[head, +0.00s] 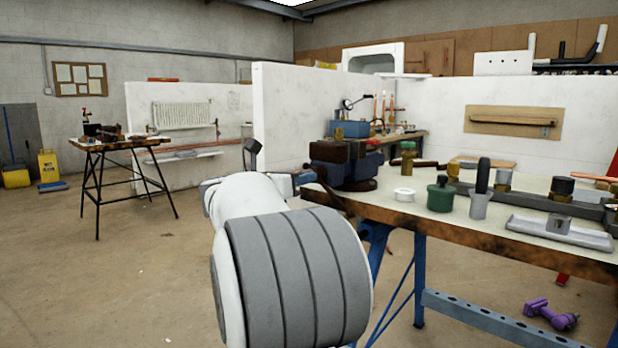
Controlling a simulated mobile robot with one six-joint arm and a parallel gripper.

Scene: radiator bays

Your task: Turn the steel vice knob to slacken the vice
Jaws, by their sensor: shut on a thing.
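The vice (343,163), with dark red and blue parts, is mounted at the near left corner of the workbench. My white and grey arm reaches forward from the bottom of the head view and covers much of the space left of the vice. My gripper (285,184) is at the vice's left end, small and largely hidden behind my arm. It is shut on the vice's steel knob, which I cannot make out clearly. The knob's angle and the gap between the vice jaws cannot be told from here.
The floor to the left is clear up to another bench (118,143).

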